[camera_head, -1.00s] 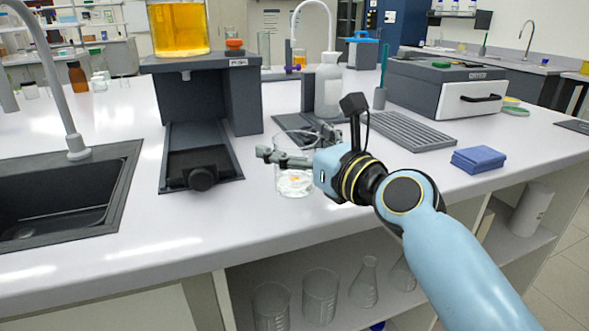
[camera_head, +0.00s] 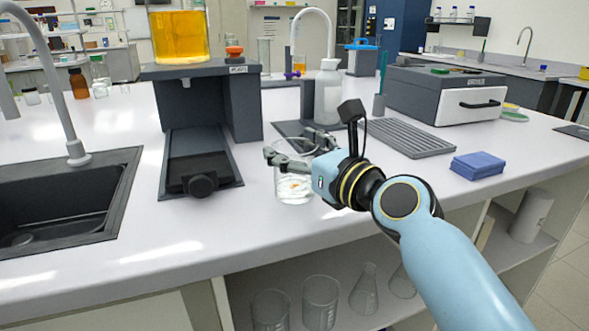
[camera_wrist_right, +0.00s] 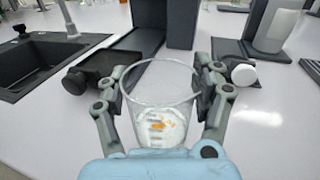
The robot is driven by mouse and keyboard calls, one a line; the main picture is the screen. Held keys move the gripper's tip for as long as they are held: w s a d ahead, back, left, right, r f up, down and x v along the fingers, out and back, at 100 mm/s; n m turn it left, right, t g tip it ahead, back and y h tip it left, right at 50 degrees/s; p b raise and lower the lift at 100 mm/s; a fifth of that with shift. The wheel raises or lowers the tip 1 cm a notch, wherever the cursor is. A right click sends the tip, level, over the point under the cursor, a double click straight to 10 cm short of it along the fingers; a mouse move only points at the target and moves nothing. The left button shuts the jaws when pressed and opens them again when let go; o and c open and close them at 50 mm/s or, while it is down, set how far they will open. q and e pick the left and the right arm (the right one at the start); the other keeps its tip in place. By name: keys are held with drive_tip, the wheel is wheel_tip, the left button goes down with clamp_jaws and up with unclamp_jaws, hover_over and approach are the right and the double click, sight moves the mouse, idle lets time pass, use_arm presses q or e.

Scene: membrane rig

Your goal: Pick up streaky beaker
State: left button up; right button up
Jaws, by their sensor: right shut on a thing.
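The streaky beaker (camera_head: 294,188) is clear glass with white and orange streaks low on its wall. It is upright at the front of the white counter in the head view. My right gripper (camera_head: 292,157) is shut on it. In the right wrist view the beaker (camera_wrist_right: 158,115) sits between the two fingers of the right gripper (camera_wrist_right: 160,88), one on each side of its wall. I cannot tell whether its base touches the counter. My left gripper is not in view.
A dark rig (camera_head: 198,150) with an orange tank (camera_head: 179,37) stands left of the beaker. A sink (camera_head: 60,205) is at the far left. A white bottle (camera_head: 328,92) stands behind, and blue cloths (camera_head: 478,165) lie right. The counter (camera_head: 190,225) is clear in front.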

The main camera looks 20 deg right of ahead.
drive_tip(key=shift+r, duration=0.2)
drive_tip(key=shift+r+p, duration=0.35)
drive_tip(key=shift+r, duration=0.1)
drive_tip(key=s+d+r+p, duration=0.5)
drive_tip(key=d+r+p, duration=0.2)
drive_tip(key=d+r, duration=0.2)
drive_tip(key=shift+s+d+r, duration=0.25)
drive_tip(key=shift+d+r, duration=0.1)
drive_tip(key=shift+d, duration=0.25)
idle(1.4)
